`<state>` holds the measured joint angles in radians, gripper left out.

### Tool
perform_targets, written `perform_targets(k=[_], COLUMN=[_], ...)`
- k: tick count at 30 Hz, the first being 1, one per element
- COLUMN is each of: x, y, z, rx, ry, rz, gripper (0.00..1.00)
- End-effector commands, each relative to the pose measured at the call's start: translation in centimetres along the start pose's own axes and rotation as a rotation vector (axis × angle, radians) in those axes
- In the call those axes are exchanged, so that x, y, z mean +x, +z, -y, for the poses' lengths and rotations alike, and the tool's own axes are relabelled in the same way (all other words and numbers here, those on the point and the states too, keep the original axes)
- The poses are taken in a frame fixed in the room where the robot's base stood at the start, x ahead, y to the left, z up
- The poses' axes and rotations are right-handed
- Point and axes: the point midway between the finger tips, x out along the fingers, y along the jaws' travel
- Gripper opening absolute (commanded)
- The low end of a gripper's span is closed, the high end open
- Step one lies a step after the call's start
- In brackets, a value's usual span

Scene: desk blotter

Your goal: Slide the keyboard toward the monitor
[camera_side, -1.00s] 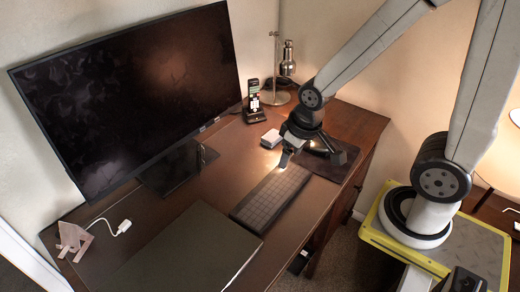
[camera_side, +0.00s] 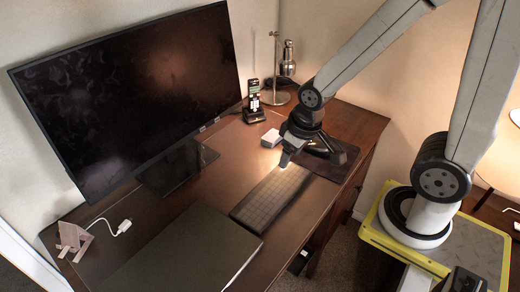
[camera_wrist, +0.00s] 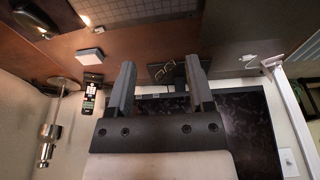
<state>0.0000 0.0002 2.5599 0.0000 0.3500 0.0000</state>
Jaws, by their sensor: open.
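The dark, flat keyboard (camera_side: 262,203) lies on the brown desk, along the near side of the blotter. Part of it shows at the top of the wrist view (camera_wrist: 130,9). The large black monitor (camera_side: 140,95) stands at the back left on a dark stand, apart from the keyboard; its screen also shows in the wrist view (camera_wrist: 248,122). My gripper (camera_side: 287,158) is at the keyboard's far right end, pointing down; I cannot tell whether it touches it. In the wrist view my gripper (camera_wrist: 160,72) has its two fingers spread with nothing held between them.
A closed laptop-like slab (camera_side: 190,255) lies left of the keyboard. A dark mat (camera_side: 335,165) lies to the right. Bare blotter separates keyboard and monitor.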

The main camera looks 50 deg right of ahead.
Motion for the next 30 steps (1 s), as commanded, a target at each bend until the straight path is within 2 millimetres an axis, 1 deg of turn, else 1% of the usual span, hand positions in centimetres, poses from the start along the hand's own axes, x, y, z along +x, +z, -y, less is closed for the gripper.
perform_targets(k=[1, 2, 3, 6, 11, 17, 24, 30], x=[0.0, 0.0, 0.0, 0.2, 0.8, 2.4, 5.2, 7.9], y=[0.0, 0.0, -0.1, -0.5, -1.8, -4.4, -7.7, -9.9], z=[0.0, 0.0, 0.0, -0.1, -0.2, -0.7, -1.5, -2.2], rx=[0.0, 0.0, 0.0, 0.0, 0.0, 0.0, 0.003, 0.004], ry=[0.0, 0.0, 0.0, 0.001, 0.003, 0.006, 0.01, 0.011], rz=[0.0, 0.001, 0.002, 0.011, 0.049, 0.133, 0.25, 0.348], gripper=[0.51, 0.41, 0.28, 0.0, 0.0, 0.0, 0.0, 0.0])
